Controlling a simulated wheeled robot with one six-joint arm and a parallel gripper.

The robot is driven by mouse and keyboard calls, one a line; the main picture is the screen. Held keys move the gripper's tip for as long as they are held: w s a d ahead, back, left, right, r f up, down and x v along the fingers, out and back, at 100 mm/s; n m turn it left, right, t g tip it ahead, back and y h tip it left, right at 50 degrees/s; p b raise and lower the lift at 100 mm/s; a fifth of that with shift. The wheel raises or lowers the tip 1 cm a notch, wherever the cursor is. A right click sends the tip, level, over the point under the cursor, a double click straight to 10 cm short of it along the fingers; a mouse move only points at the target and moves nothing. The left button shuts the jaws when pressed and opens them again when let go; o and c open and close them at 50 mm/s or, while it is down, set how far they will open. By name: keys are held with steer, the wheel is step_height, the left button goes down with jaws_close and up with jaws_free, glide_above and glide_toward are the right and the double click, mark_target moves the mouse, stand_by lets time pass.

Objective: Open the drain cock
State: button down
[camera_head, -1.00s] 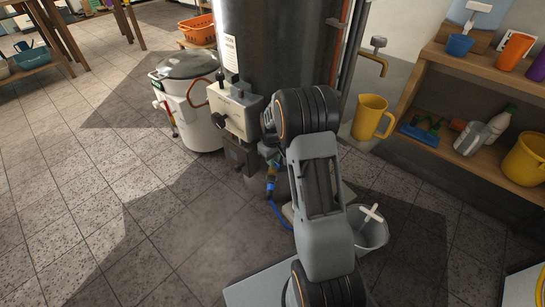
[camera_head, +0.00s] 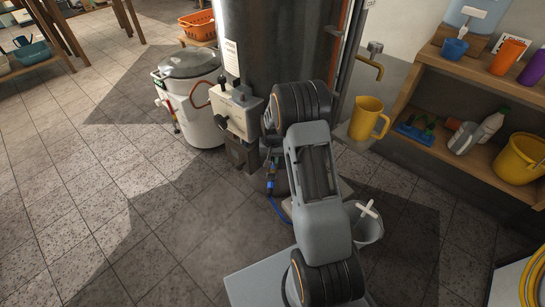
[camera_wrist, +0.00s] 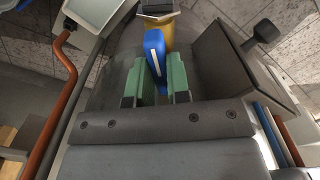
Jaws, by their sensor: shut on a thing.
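The drain cock shows in the wrist view as a blue lever handle (camera_wrist: 155,50) on a brass-yellow body (camera_wrist: 160,28). My gripper (camera_wrist: 157,80) has green finger pads, one on each side of the blue lever, and is shut on it. In the head view the cock (camera_head: 271,183) is low on the front of the dark tank (camera_head: 265,45), with a blue hose (camera_head: 281,212) running down from it. My arm hides the gripper in that view. I cannot tell how far the lever is turned.
A grey control box (camera_head: 236,111) sits on the tank, left of my arm. A white lidded pot (camera_head: 190,105) stands further left. A grey bucket (camera_head: 369,231) is right of my arm. A wooden shelf (camera_head: 470,75) stands at right. The tiled floor at left is clear.

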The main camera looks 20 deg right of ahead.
mark_target(273, 159)
stand_by(0.3)
steer(key=c, duration=1.1)
jaws_free()
step_height(273, 159, up, 14)
steer(key=p, duration=0.4)
steer(key=shift+f+p, duration=0.1)
steer(key=shift+p, duration=0.25)
